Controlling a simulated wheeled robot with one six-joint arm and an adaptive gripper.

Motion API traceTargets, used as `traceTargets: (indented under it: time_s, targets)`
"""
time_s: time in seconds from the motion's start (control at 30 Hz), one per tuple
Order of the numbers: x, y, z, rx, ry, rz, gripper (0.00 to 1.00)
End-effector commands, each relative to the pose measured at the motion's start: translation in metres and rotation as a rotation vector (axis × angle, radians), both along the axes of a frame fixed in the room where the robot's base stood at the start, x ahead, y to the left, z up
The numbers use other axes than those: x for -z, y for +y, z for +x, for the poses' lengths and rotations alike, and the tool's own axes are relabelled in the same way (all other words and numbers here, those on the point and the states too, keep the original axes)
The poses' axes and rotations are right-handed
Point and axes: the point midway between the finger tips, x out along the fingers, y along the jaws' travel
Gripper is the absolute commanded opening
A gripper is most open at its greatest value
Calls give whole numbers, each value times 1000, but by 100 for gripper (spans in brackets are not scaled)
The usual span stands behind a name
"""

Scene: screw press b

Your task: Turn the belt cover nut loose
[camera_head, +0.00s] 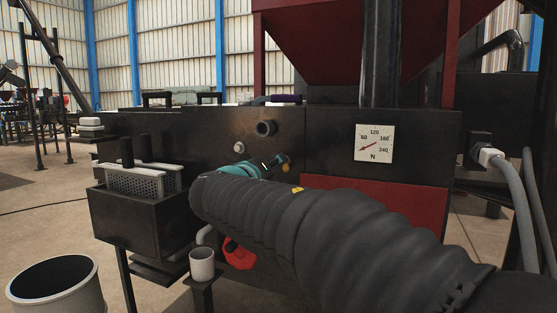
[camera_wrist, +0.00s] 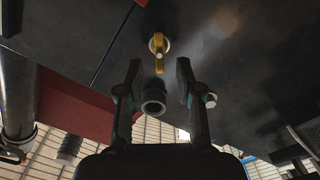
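A yellow wing-shaped piece, probably the belt cover nut (camera_wrist: 158,43), sits on a round pale boss on the black machine panel. In the head view the yellow nut (camera_head: 287,159) shows just past my fingertips, partly hidden by them. My gripper (camera_wrist: 159,66) is open and empty. Its two dark fingers stand apart, and in the wrist view the nut lies ahead, between and slightly beyond the tips. No contact shows. In the head view my teal gripper (camera_head: 274,163) faces the panel, mostly hidden behind my sleeved arm.
A dark pipe stub (camera_head: 266,128) and a silver bolt head (camera_head: 239,147) stick out of the panel near my gripper. A dial gauge (camera_head: 374,142) and red panel (camera_head: 390,195) lie to the right. A black box (camera_head: 135,222) and white cup (camera_head: 202,264) stand left and below.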

Motion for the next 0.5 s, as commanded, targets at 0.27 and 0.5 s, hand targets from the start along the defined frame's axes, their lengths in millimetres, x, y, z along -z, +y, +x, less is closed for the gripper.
traceTargets:
  time_s: [0.27,0.5]
  targets:
    - [0,-9,25,-1,0,1,35]
    - [0,-10,28,0,0,1,35]
